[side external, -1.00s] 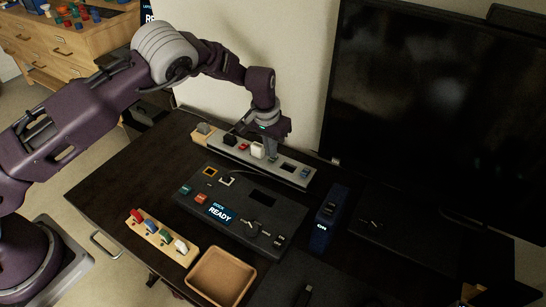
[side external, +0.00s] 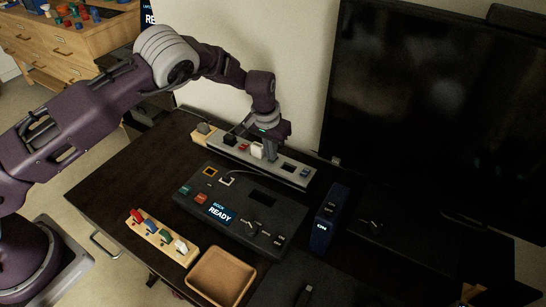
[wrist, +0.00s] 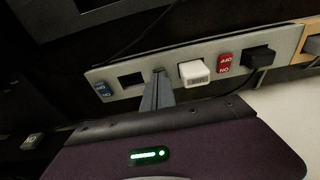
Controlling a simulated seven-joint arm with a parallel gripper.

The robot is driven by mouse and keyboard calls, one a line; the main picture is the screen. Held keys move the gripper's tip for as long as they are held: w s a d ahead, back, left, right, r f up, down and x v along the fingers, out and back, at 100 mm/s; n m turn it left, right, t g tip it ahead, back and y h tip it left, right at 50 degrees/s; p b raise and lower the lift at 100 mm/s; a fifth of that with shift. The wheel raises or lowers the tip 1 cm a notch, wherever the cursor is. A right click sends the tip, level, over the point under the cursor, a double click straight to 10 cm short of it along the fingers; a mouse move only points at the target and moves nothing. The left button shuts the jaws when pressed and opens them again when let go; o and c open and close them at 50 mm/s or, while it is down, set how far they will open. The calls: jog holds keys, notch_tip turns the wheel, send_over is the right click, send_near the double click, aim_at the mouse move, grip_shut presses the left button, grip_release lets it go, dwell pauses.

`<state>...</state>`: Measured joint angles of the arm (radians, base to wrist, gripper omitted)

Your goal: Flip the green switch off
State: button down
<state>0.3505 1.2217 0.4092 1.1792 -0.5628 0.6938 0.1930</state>
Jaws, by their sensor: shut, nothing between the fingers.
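The grey power strip (side external: 215,149) lies along the back of the dark desk and also shows in the wrist view (wrist: 291,46). My gripper (side external: 271,157) is shut and empty, pointing down at the strip. In the wrist view its fingertips (wrist: 159,76) are at the green switch (wrist: 159,70), which lies between a dark empty socket (wrist: 131,79) and a white plug (wrist: 194,73). Only a sliver of green shows there; the fingers hide the rest. I cannot tell the switch's position or whether the fingers touch it. In the side view the gripper hides it.
A red switch (wrist: 225,64) and a black plug (wrist: 259,58) lie beyond the white plug; a blue switch (wrist: 104,89) is at the other end. A black READY panel (side external: 258,213) lies in front. The monitor (side external: 430,130) stands to the right.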

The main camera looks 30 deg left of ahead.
jog(key=shift+f, duration=0.4)
jog(key=shift+r, duration=3.5)
jog(key=shift+r, duration=0.1)
